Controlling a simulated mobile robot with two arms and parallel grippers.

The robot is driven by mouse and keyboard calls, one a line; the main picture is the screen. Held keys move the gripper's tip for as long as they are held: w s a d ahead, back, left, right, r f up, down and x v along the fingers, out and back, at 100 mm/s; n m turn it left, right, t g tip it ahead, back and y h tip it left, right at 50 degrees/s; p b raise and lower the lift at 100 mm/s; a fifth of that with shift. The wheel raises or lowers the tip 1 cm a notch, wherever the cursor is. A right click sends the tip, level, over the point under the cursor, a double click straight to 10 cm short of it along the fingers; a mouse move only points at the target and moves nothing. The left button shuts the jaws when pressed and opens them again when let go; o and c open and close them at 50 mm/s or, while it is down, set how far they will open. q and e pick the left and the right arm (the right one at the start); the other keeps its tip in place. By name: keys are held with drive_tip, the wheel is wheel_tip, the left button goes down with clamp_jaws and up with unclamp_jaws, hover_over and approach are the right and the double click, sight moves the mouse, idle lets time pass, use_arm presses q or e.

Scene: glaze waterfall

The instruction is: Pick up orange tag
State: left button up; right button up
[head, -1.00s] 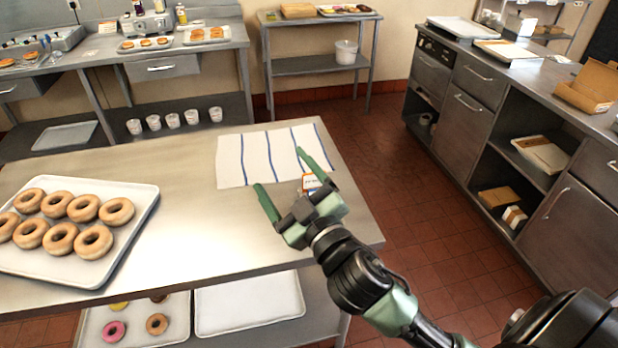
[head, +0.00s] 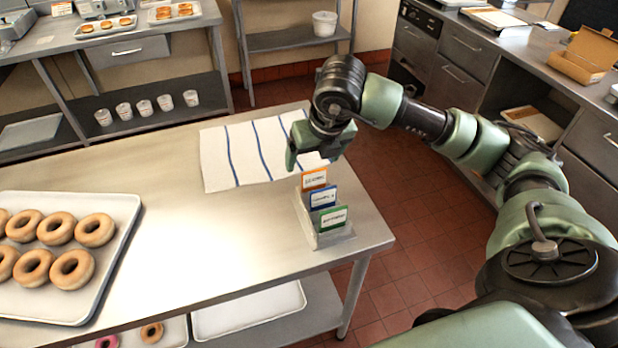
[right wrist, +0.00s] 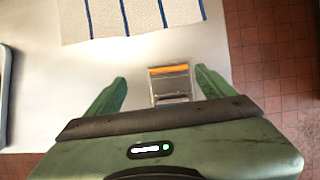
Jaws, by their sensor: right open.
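The orange tag (head: 314,179) stands upright at the back of a small holder (head: 330,236) near the right end of the steel table. A blue tag (head: 323,198) and a green tag (head: 333,218) stand in front of it. My right gripper (head: 309,160) is just behind and above the orange tag, pointing down. In the right wrist view, the orange tag (right wrist: 168,69) lies between and beyond the two open green fingers (right wrist: 160,82), with nothing held. My left gripper is not in view.
A white cloth with blue stripes (head: 240,155) lies behind the holder. A tray of glazed-brown donuts (head: 115,240) is at the left of the table. The table's right edge is close to the holder. The table middle (head: 175,185) is clear.

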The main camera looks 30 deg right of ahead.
sight(314, 171)
drive_tip(key=p+x, duration=0.1)
drive_tip(key=x, duration=0.1)
drive_tip(key=p+x, duration=0.1)
drive_tip(key=x, duration=0.1)
drive_tip(key=d+p+x, duration=0.1)
drive_tip(key=x, duration=0.1)
drive_tip(key=shift+s+d+f, duration=0.1)
drive_tip(key=shift+s+f, duration=0.2)
drive_tip(key=shift+w+f, duration=0.15)
drive_tip(key=shift+f, duration=0.3)
drive_tip(key=c, duration=1.4)
